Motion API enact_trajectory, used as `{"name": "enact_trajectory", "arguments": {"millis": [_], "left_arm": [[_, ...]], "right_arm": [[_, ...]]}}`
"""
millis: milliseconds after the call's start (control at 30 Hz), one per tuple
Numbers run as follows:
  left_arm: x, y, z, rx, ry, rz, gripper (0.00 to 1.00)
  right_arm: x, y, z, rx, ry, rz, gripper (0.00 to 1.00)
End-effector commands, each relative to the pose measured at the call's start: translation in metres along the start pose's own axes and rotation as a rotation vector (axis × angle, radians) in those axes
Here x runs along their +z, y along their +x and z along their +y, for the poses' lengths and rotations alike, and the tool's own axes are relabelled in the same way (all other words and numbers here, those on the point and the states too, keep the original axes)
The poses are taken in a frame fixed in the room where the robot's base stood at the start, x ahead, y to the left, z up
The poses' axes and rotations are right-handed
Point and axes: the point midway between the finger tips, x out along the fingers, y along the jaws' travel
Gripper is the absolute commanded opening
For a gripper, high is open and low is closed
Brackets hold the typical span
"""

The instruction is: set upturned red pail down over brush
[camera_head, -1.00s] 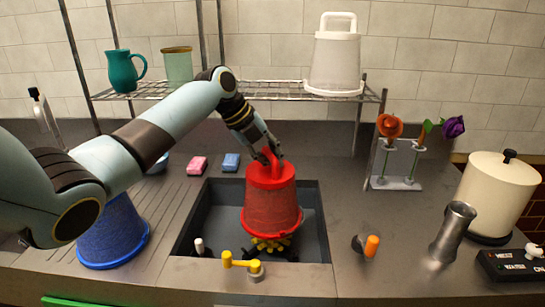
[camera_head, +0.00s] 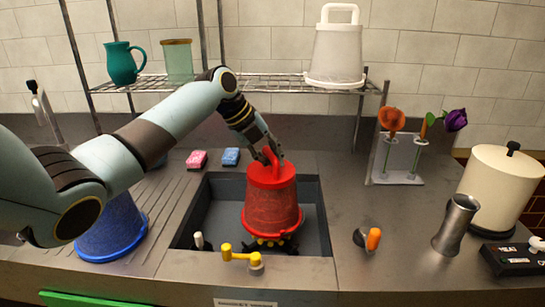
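The upturned red pail (camera_head: 272,205) is over the sink, its handle up and its wide rim down. My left gripper (camera_head: 270,155) is shut on the pail's handle at the top. Below the rim, the yellow and black brush (camera_head: 268,243) shows only its lower front edge; the pail hides the rest. I cannot tell whether the rim touches the brush or the sink floor. My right gripper is not in view.
A blue pail (camera_head: 112,230) stands left. Pink (camera_head: 197,159) and blue (camera_head: 230,156) sponges lie behind. A flower rack (camera_head: 398,178) stands right, with a metal vase (camera_head: 455,225).

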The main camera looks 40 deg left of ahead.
Motion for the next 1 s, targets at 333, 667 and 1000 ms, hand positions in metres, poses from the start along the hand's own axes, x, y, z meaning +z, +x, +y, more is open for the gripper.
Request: {"name": "enact_trajectory", "arguments": {"millis": [333,667,1000], "left_arm": [[0.000,0.010,0.006,-0.001,0.000,0.000,0.00],[0.000,0.016,0.010,-0.001,0.000,0.000,0.00],[0.000,0.016,0.010,-0.001,0.000,0.000,0.00]], "right_arm": [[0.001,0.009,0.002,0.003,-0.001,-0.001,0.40],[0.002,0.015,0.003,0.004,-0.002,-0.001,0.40],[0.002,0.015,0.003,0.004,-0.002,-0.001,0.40]]}}
